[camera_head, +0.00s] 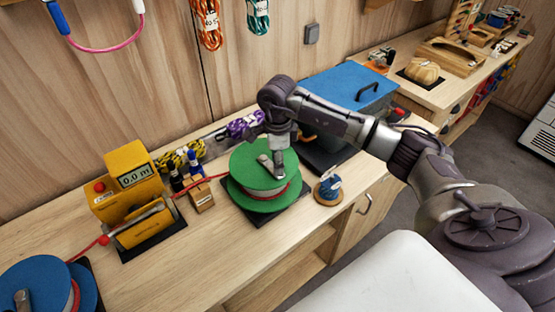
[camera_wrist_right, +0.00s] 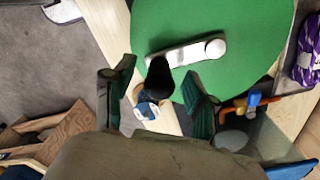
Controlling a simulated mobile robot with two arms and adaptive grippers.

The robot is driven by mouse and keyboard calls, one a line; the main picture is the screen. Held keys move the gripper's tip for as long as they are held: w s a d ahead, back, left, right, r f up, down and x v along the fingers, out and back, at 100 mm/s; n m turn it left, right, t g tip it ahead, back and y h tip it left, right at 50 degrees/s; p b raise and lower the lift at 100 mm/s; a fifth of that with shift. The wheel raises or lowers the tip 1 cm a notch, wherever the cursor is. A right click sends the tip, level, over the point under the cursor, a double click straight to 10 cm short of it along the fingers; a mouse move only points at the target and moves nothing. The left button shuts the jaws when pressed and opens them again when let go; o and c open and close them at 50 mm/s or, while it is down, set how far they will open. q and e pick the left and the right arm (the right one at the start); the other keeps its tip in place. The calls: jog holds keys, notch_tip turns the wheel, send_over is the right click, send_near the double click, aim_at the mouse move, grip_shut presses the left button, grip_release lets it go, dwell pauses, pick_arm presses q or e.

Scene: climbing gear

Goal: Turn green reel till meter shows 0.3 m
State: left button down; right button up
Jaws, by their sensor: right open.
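The green reel (camera_head: 264,172) stands on a dark base on the bench, with red rope wound below its top disc. The yellow meter (camera_head: 130,180) to its left reads 0.0 m on its display (camera_head: 135,175). My right gripper (camera_head: 278,160) points down over the reel, by its crank. In the right wrist view its two fingers are open, and the crank's black knob (camera_wrist_right: 158,78) shows between them. Whether they touch it I cannot tell. The silver crank arm (camera_wrist_right: 185,52) lies across the green disc (camera_wrist_right: 250,35). My left gripper is not in view.
A blue reel (camera_head: 38,285) is at the front left, with red rope leading to the meter. A small blue spool (camera_head: 328,190) stands right of the green reel. A blue-lidded box (camera_head: 345,88) and a purple rope bundle (camera_head: 245,123) are behind.

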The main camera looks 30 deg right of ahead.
jog(key=shift+f, duration=0.95)
grip_shut()
jog(key=shift+a, duration=0.4)
jog(key=a, duration=0.1)
jog(key=w+a+b, duration=0.1)
jog(key=a, duration=0.2)
jog(key=shift+w+a+f, duration=0.1)
jog(key=shift+w+a, duration=0.05)
jog(key=shift+w, duration=0.25)
jog(key=shift+w+a+b, duration=0.55)
jog(key=shift+b, duration=0.1)
jog(key=shift+w+a+b, duration=0.35)
jog(key=shift+w, duration=0.3)
